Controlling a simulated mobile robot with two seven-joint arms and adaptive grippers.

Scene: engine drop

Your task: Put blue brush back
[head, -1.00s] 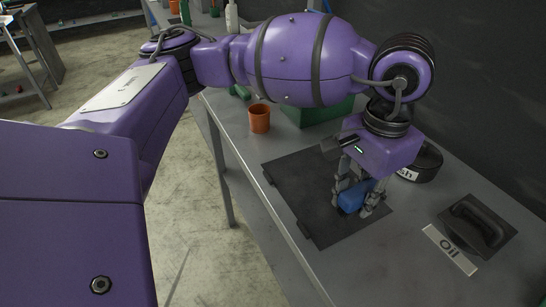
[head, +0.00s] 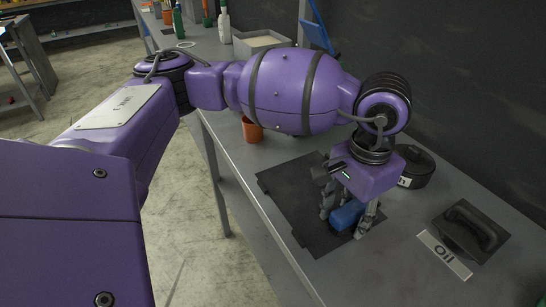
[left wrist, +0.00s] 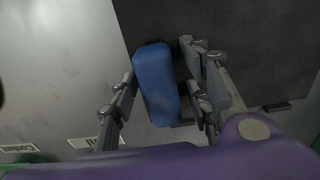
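The blue brush (head: 347,215) is at the right part of a black mat (head: 290,190) on the grey bench. My left gripper (head: 346,212) points down over it, with fingers on both sides. In the left wrist view the blue brush (left wrist: 155,85) lies between the fingers. The left-hand finger is close to it or touching, and a gap shows beside the right-hand finger, so the gripper looks open. The brush's underside is hidden; it seems to rest on the mat. My right gripper is not in view.
A round black container (head: 415,168) stands behind the gripper. A dark tray with a handle (head: 475,230) and an "Oil" label (head: 444,254) lie to the right. The dark wall runs along the bench's back.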

